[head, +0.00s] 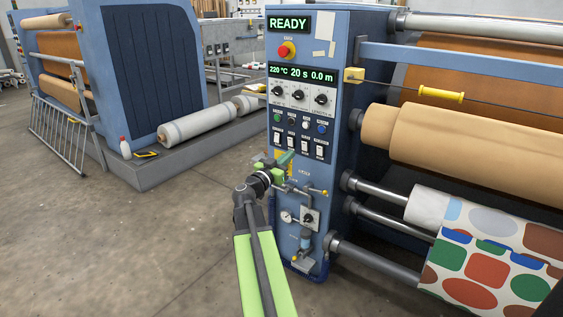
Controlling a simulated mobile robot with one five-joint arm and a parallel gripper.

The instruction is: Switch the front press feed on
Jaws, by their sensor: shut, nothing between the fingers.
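The front press has a blue control cabinet (338,130) with a green READY display (288,24). A second display (302,74) reads 220 °C, 20 s, 0.0 m. Below are black knobs, a row of round coloured buttons (305,124) and a row of white rocker switches (305,146). The labels are too small to read, so I cannot tell which switch is the feed. My gripper (288,157) is shut and empty, at the lower left of the switch row. I cannot tell whether it touches the panel. It partly hides the panel's lower left.
A gauge (287,216), pipes and a valve knob (308,218) are just below my gripper. Rollers with brown material (440,145) and patterned fabric (490,265) extend right. The floor (130,250) at left is clear.

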